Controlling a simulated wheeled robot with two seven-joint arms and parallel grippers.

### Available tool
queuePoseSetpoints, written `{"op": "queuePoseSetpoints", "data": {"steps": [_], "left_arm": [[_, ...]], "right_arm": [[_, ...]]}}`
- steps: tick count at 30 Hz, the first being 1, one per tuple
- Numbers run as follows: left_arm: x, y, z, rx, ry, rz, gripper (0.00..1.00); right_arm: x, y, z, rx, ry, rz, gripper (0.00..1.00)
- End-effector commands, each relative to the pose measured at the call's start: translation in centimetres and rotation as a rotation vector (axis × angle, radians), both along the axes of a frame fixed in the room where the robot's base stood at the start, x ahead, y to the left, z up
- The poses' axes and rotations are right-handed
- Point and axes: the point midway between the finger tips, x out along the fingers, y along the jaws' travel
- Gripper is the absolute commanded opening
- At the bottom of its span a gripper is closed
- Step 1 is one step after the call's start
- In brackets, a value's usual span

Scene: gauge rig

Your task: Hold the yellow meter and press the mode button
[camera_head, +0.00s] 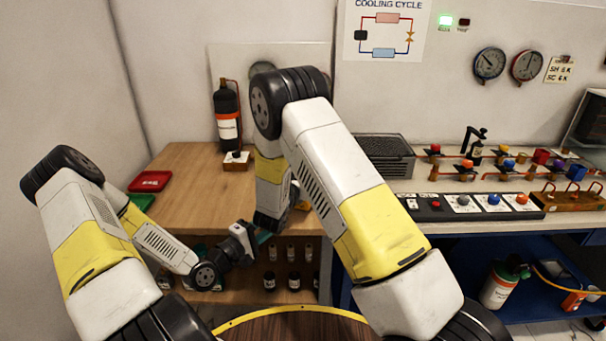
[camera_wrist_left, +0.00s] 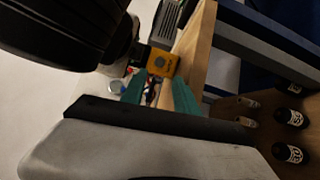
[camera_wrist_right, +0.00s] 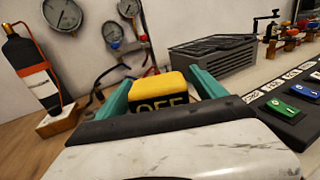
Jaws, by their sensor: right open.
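In the left wrist view a yellow block with a round grey spot, apparently the meter (camera_wrist_left: 161,64), sits just past the fingertips of my left gripper (camera_wrist_left: 158,92). Those fingers are apart and hold nothing. In the head view my left gripper (camera_head: 262,238) is low at the bench front; my right forearm hides the right gripper. I cannot make out the mode button.
A wooden bench (camera_head: 190,165) bears a black bottle (camera_head: 227,115) and red tray (camera_head: 150,181). Gauges and hoses (camera_wrist_right: 113,35) hang behind the meter. A vented dark box (camera_wrist_right: 213,55) and a control panel (camera_head: 470,205) stand to the right. Small bottles (camera_wrist_left: 288,152) sit on the shelf below.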

Motion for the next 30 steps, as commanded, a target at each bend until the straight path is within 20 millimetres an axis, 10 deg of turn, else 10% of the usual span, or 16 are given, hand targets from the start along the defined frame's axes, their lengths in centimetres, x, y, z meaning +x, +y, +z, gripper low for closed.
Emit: {"op": "queuePoseSetpoints", "data": {"steps": [5,17,23,30], "left_arm": [[0.00,0.00,0.00,0.000,0.000,0.000,0.36],[0.00,0.00,0.00,0.000,0.000,0.000,0.36],[0.00,0.00,0.00,0.000,0.000,0.000,0.00],[0.00,0.00,0.00,0.000,0.000,0.000,0.00]], "right_arm": [[0.01,-0.01,0.00,0.000,0.000,0.000,0.80],[-0.01,-0.01,0.02,0.001,0.000,-0.001,0.03],[-0.01,-0.01,0.03,0.001,0.000,-0.001,0.03],[-0.01,0.00,0.03,0.001,0.000,-0.001,0.03]]}}
